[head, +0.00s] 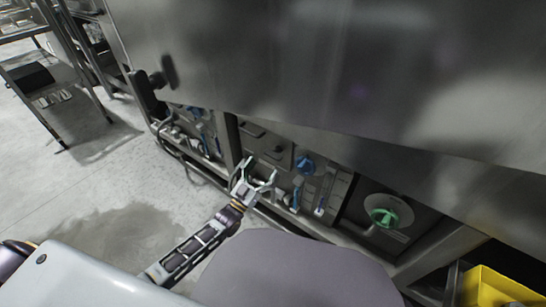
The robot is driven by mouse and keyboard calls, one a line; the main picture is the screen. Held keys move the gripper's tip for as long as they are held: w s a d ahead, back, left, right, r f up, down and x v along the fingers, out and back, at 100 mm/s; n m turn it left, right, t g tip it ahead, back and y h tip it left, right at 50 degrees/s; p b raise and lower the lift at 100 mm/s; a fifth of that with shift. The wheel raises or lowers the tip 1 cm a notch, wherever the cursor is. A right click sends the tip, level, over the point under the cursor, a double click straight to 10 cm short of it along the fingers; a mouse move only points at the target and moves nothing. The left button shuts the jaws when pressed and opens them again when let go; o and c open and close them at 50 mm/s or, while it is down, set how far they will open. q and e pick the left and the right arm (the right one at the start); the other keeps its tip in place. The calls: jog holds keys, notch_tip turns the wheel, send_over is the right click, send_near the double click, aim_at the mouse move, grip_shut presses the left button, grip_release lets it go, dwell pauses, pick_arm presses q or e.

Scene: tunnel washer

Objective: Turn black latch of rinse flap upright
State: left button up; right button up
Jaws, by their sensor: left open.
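A black latch-like part (168,70) sits at the left end of the large steel panel (330,75). I cannot tell for sure that it is the rinse flap's latch, and its exact angle is unclear. A larger black piece (145,92) is just left of it. My left gripper (257,172) is open and empty, low in front of the machine's recessed lower section. It is below and to the right of the black part, well apart from it. My right gripper is out of view.
The recess under the panel holds a blue knob (305,164), blue-handled fittings (320,208) and a green knob (384,217). A yellow bin (495,288) is at lower right. A metal rack (55,90) stands at upper left. Open floor (100,185) lies left.

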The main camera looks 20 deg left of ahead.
aim_at(273, 154)
pick_arm(q)
jog(key=b+x, duration=0.1)
jog(key=x, duration=0.5)
jog(key=shift+w+b, duration=0.1)
jog(key=shift+b, duration=0.2)
jog(key=shift+w+d+r, duration=0.1)
jog(key=shift+w+r, duration=0.05)
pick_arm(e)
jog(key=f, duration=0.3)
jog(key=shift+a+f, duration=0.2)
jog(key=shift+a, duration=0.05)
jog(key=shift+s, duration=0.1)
pick_arm(q)
jog(key=shift+c, duration=0.4)
jog(key=c, duration=0.9)
jog(key=shift+c, duration=0.2)
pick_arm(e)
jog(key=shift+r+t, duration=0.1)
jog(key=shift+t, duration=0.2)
